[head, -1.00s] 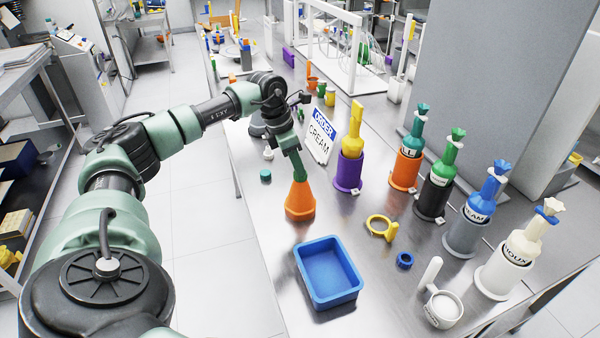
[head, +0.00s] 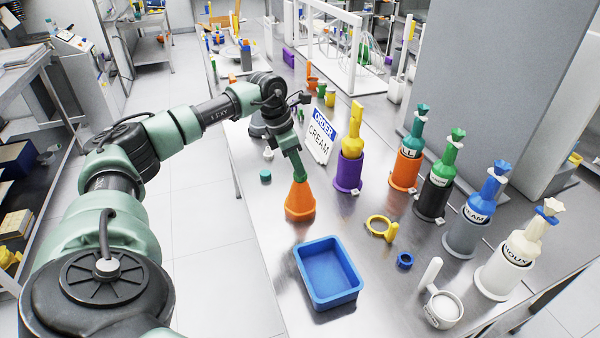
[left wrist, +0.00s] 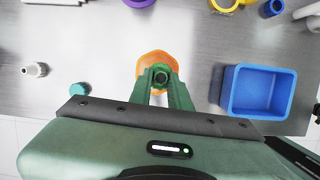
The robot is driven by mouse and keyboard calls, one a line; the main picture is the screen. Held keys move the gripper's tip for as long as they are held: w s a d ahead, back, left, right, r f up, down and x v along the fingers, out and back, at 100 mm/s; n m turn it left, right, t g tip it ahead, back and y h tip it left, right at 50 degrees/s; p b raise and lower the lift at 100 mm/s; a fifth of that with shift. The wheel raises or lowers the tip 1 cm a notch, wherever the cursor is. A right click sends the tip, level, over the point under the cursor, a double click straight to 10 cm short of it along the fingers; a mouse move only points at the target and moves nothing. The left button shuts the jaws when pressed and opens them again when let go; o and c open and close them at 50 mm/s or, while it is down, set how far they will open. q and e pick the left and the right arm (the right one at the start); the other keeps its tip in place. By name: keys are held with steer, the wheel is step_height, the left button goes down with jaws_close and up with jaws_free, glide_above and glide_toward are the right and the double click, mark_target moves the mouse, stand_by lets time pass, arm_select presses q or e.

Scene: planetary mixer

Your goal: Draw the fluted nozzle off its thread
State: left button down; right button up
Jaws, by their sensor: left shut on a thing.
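A small dark green ringed piece (left wrist: 160,74), apparently the fluted nozzle, sits at the top of an orange cone-shaped holder (left wrist: 157,61). In the head view the orange cone (head: 300,203) stands upright on the steel table. My left gripper (head: 298,176) points down at the cone's top. In the left wrist view its two green fingers (left wrist: 160,84) are shut on the dark green piece from both sides. The fingers hide much of the piece and any thread. My right gripper is not in view.
A blue bin (head: 304,266) stands close in front of the cone. A teal cap (head: 265,175) and a white fitting (head: 268,154) lie to its left. A yellow ring (head: 370,231), a blue ring (head: 404,260) and several coloured bottles in holders stand to the right.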

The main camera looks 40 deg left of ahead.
arm_select(q)
steer(key=shift+r, duration=0.1)
steer(key=shift+r+p, duration=1)
steer(key=shift+r, duration=0.15)
steer(key=shift+r, duration=0.1)
steer(key=shift+r+p, duration=1.55)
steer(key=shift+r, duration=0.4)
steer(key=shift+f, duration=0.1)
